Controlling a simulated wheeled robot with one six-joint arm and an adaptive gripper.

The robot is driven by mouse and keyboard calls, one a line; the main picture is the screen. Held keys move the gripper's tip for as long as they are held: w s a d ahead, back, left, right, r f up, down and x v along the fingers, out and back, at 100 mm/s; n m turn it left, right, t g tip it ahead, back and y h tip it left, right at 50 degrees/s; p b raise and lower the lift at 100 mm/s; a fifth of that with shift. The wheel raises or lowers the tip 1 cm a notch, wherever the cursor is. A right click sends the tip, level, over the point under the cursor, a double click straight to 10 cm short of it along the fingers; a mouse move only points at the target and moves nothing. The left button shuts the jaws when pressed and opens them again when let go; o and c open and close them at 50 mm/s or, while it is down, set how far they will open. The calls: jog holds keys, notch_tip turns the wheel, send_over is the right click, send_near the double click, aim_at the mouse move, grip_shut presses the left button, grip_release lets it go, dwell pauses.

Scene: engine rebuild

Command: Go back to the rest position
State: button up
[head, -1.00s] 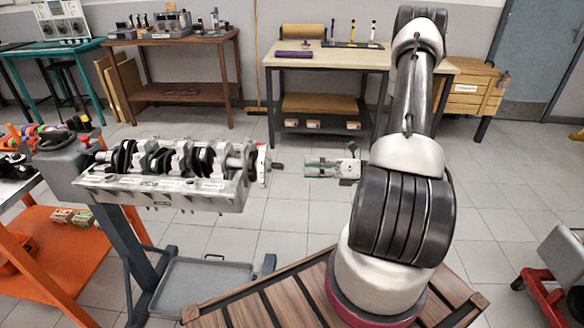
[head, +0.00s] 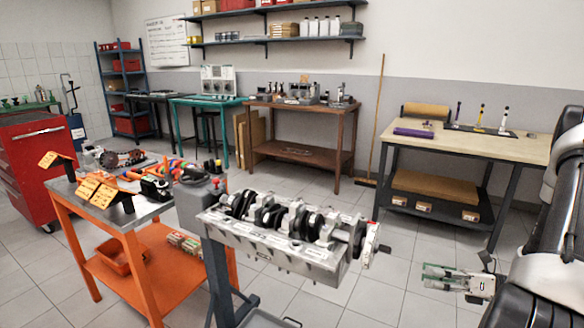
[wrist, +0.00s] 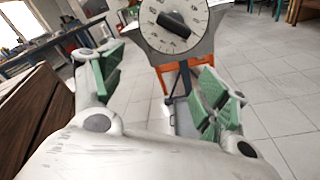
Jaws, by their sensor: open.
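My gripper (head: 446,277) is at the right of the head view, with green-padded fingers. It is apart from the engine block (head: 270,241), with a floor gap between them. In the wrist view my gripper (wrist: 155,88) has its two green-padded fingers spread wide, with nothing between them. The engine block holds a crankshaft (head: 283,214) and hangs on the engine stand (head: 193,209).
An orange workbench (head: 160,252) with tools stands left of the engine stand. A red tool cabinet (head: 40,160) is further left. A brown table (head: 300,155) and a pale-topped bench (head: 470,145) stand behind. Tiled floor (head: 385,262) is open between engine and bench.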

jog(key=s+r+n+g+h, duration=0.3)
jog(key=s+r+n+g, duration=0.15)
jog(key=s+n, duration=0.35)
jog(key=s+r+n+g+h, duration=0.35)
jog(key=s+n+g, duration=0.2)
jog(key=n, duration=0.35)
jog(key=a+r+n+t+h, duration=0.3)
jog(key=r+n+t+h, duration=0.3)
jog(key=r+n, duration=0.7)
notch_tip(320, 180, up, 7)
jog(key=h, duration=0.2)
jog(key=shift+s+t+h, duration=0.15)
jog(key=shift+t+h, duration=0.15)
jog(key=shift+h, duration=0.05)
jog(key=shift+a+r, duration=0.1)
